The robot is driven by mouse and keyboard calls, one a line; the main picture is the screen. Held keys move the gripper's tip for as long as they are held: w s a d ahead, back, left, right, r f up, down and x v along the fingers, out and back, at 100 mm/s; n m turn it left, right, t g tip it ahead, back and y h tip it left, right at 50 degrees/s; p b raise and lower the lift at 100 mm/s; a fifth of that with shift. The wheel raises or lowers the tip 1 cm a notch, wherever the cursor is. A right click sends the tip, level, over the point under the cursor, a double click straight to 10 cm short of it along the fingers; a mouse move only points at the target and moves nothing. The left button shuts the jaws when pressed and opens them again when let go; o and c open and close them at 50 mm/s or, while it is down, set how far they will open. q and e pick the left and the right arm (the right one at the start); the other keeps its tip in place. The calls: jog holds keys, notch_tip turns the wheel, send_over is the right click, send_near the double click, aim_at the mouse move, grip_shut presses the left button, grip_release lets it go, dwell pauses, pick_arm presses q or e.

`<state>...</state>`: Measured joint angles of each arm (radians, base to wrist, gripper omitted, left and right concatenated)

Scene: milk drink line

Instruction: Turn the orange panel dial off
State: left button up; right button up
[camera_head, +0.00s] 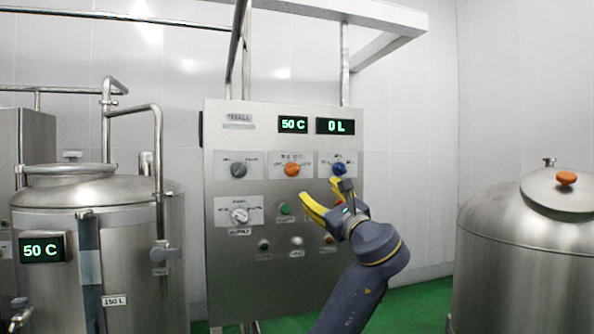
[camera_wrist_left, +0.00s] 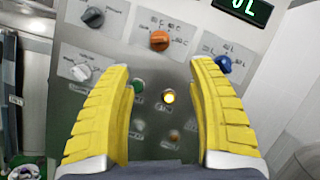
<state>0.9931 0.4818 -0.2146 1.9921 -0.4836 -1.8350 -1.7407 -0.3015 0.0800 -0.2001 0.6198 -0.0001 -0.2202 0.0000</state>
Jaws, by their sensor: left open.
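The orange dial (camera_head: 292,169) is on the upper middle of the steel control panel (camera_head: 231,274), between a grey dial (camera_head: 239,170) and a blue dial (camera_head: 338,169). It also shows in the left wrist view (camera_wrist_left: 159,41), above and beyond the fingertips. My left gripper (camera_head: 322,199) has yellow fingers and is in front of the panel, below and right of the orange dial. In the left wrist view its fingers (camera_wrist_left: 160,75) are wide apart with nothing between them, and the orange dial is untouched. My right gripper is in neither view.
A white dial (camera_head: 239,214), a green button (camera_head: 286,208) and several small buttons are lower on the panel. Displays read 50 C (camera_head: 293,124) and 0 L (camera_head: 335,126). Steel tanks stand left (camera_head: 130,260) and right (camera_head: 520,250).

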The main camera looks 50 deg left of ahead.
aim_at(294, 169)
pick_arm(q)
jog(key=x, duration=1.7)
jog(key=shift+a, duration=0.3)
jog(key=shift+s, duration=0.1)
jog(key=shift+c, duration=0.5)
jog(key=c, duration=1.1)
